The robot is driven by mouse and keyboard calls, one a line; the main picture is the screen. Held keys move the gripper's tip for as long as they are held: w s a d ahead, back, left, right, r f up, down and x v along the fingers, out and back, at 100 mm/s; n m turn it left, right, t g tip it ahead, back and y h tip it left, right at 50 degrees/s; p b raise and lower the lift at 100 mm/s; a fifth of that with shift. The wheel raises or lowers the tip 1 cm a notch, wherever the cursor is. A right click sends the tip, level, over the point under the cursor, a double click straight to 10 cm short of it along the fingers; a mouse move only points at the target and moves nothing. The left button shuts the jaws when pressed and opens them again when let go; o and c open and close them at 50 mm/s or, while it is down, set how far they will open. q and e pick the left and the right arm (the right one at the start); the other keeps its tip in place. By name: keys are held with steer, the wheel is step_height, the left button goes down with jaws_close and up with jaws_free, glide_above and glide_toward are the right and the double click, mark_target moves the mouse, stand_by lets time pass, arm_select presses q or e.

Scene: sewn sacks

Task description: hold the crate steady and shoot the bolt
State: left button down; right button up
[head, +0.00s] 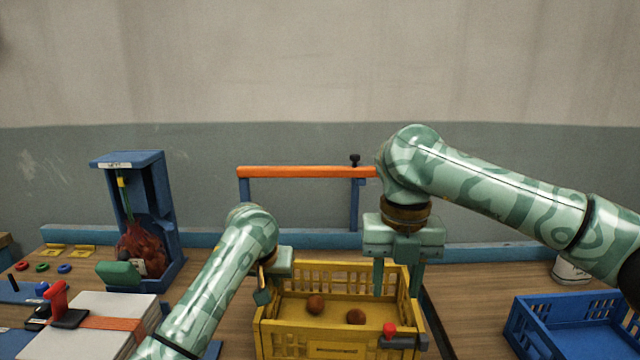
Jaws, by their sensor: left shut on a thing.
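A bolt with a red knob (389,329) and a dark grey bar (400,342) sits at the crate's front right corner. My right gripper (398,285) points down over the crate's right side, behind the bolt. Its two fingers are apart with no thing held between them that I can see.
A blue crate (585,310) stands at the right. An orange rail (305,172) on blue posts rises behind. At the left are a blue stand (163,215) with a red net sack (140,250), and a strapped white stack (100,325). Bench between the crates is clear.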

mark_target(392, 326)
step_height(392, 326, down, 8)
steer(key=shift+r, duration=0.1)
stand_by(0.4)
steer(key=c, duration=0.9)
steer(key=shift+o, duration=0.2)
steer(key=shift+d, duration=0.15)
steer(key=shift+s+d, duration=0.1)
steer(key=shift+d, duration=1.35)
arm_select(q)
steer(key=shift+a+f, duration=0.1)
arm_select(e)
steer(key=o, duration=0.9)
steer(key=shift+c, duration=0.2)
